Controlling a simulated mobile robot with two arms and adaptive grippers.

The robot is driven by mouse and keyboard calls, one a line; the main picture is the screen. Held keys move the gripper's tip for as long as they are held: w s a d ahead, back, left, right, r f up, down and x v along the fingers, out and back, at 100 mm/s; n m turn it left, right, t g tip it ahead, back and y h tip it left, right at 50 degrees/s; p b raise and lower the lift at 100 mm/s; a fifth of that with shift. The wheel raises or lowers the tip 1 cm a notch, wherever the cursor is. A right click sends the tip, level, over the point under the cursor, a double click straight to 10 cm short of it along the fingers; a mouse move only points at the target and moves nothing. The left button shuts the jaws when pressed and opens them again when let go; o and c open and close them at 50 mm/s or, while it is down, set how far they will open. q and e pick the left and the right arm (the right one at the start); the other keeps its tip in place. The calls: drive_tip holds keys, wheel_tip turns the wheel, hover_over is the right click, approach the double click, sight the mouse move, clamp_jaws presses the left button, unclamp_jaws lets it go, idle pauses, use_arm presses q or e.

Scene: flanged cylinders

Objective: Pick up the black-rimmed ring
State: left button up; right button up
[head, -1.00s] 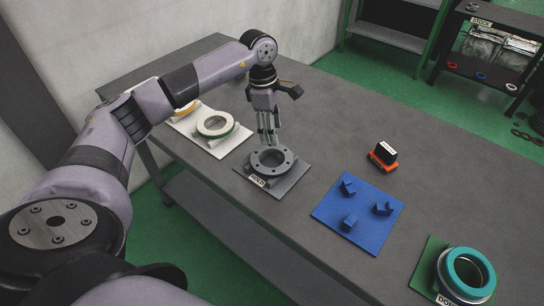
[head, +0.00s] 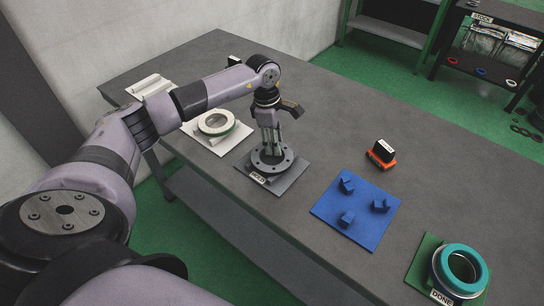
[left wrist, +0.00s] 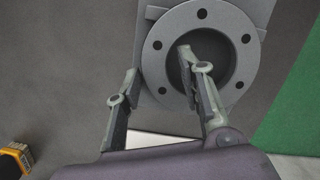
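A dark grey flanged ring (head: 287,164) with bolt holes sits on a grey plate (head: 293,180) with a white label. In the left wrist view the flange (left wrist: 160,60) looks lighter grey, around a dark round bore. I cannot tell whether this is the black-rimmed ring; its rim does not look clearly black. My left gripper (head: 270,151) points down at it, also seen in the left wrist view (left wrist: 157,62). Its fingers are apart: one beside the flange's outer edge, the other over or in the bore. Contact cannot be told. My right gripper is not in view.
A white ring (head: 201,125) sits on a white plate to the left. The far middle of the table is clear.

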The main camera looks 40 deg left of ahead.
use_arm(q)
clamp_jaws()
drive_tip(key=shift+r, duration=0.15)
idle(0.5)
